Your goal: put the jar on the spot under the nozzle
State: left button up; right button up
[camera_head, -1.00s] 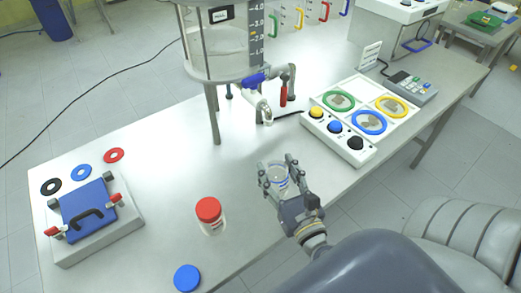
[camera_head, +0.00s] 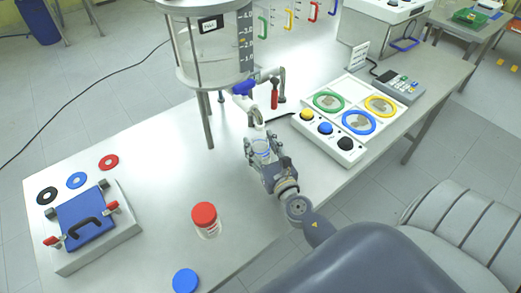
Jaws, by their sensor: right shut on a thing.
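A clear open jar (camera_head: 261,148) is held in my right gripper (camera_head: 261,152), whose fingers are shut around its sides. The jar is upright, just below and close to the pale nozzle (camera_head: 257,124) under the glass reactor (camera_head: 212,50). A blue valve handle (camera_head: 243,88) sits on the pipe above. The spot under the nozzle is hidden by the jar and gripper. I cannot tell whether the jar touches the table. My left gripper is not in view.
A red-lidded jar (camera_head: 205,219) and a blue disc (camera_head: 186,281) stand left of my right arm on the table (camera_head: 150,165). A button panel (camera_head: 333,150) lies to the right. A blue-lidded box (camera_head: 85,220) is at the left. The reactor's legs flank the nozzle.

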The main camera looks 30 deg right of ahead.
jog(key=shift+w+f, duration=0.1)
jog(key=shift+f, duration=0.4)
jog(key=o, duration=0.8)
jog(key=shift+f, duration=0.15)
jog(key=shift+c, duration=0.2)
jog(key=o, duration=0.5)
jog(key=shift+c, duration=0.2)
